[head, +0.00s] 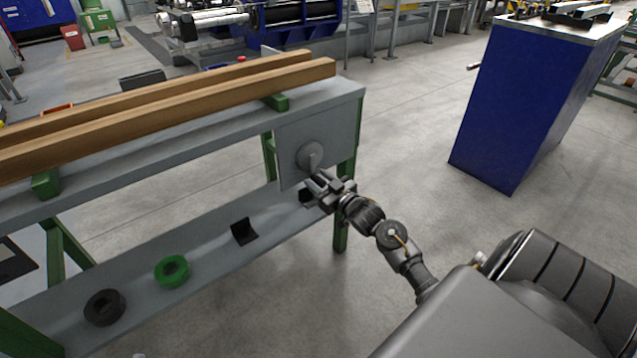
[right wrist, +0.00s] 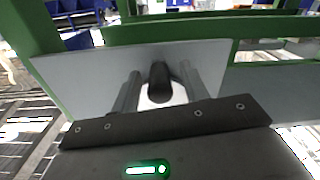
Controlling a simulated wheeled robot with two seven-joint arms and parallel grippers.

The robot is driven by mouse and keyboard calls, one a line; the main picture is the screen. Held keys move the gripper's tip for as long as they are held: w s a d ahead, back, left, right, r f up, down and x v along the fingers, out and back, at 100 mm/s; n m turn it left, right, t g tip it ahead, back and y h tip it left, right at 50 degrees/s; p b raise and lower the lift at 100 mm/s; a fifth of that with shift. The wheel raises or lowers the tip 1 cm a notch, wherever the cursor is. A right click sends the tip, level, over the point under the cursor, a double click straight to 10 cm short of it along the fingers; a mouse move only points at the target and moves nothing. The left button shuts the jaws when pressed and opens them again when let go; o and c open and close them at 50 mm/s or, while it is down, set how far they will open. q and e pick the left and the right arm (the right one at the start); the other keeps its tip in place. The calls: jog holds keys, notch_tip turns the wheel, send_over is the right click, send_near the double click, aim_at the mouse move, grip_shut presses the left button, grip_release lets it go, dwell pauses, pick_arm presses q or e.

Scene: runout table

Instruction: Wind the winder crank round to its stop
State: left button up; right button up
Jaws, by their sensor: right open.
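The winder crank (head: 310,156) is a round grey disc with a short arm, on a grey plate at the right end of the runout table. My right gripper (head: 318,181) is at the crank's lower side, reaching in from the lower right. In the right wrist view, the crank's dark handle (right wrist: 158,82) stands between the two grey fingers of the right gripper (right wrist: 160,88). The fingers are open, one on each side of it; I cannot tell whether either touches it. In the head view the gripper partly hides the handle. My left gripper is not in view.
Long wooden beams (head: 180,105) lie on the table top. The lower shelf (head: 205,262) holds a green ring (head: 172,271), a black ring (head: 104,307) and a black angled piece (head: 244,231). A blue cabinet (head: 530,100) stands at right. The floor between is clear.

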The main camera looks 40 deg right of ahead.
jog(key=shift+w, duration=0.2)
jog(key=shift+c, duration=0.2)
grip_shut()
